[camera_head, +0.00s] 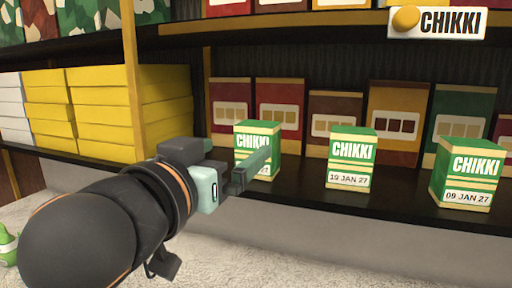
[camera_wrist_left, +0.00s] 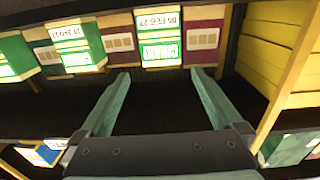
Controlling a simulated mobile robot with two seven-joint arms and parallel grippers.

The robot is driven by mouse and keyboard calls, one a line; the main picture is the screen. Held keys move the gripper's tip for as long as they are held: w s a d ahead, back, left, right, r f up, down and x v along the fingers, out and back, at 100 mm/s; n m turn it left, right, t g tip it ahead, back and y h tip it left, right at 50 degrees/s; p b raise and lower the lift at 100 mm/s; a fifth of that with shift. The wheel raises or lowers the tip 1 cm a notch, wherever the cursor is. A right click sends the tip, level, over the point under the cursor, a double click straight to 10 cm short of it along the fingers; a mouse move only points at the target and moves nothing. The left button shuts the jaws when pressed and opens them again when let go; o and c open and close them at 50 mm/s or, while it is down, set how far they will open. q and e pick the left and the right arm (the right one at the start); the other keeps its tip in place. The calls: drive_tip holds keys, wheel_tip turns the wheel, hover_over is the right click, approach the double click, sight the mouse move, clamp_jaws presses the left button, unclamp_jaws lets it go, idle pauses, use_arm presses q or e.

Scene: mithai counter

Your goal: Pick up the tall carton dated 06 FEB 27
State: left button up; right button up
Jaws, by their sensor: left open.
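The tall carton dated 06 FEB 27 (camera_head: 257,140) is green and cream, marked CHIKKI, and stands upright on the lower shelf. In the head view my left gripper covers its lower front and date. In the left wrist view the carton (camera_wrist_left: 159,52) appears upside down, with its date legible. My left gripper (camera_head: 262,168) is open and empty in front of it. In the left wrist view the carton shows beyond and between the two fingertips (camera_wrist_left: 161,74), with a dark gap of shelf between the fingers. My right gripper is not in view.
Similar cartons dated 19 JAN 27 (camera_head: 352,158) and 09 JAN 27 (camera_head: 469,175) stand to the right. Red, brown and orange boxes (camera_head: 398,115) line the back. A wooden post (camera_head: 133,85) and yellow boxes (camera_head: 105,110) are left. The upper shelf edge (camera_head: 290,25) runs above.

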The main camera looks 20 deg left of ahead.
sight(252, 132)
use_arm(q)
drive_tip(key=w+p, duration=0.1)
drive_tip(key=w, duration=0.2)
drive_tip(key=w+p, duration=0.1)
drive_tip(key=w, duration=0.3)
drive_tip(key=shift+d+r, duration=0.15)
drive_tip(key=shift+r, duration=0.05)
drive_tip(key=shift+w+p, duration=0.6)
drive_tip(key=shift+w, duration=2)
drive_tip(key=c, duration=1.4)
drive_tip(key=shift+o, duration=0.2)
drive_tip(key=shift+r, duration=0.1)
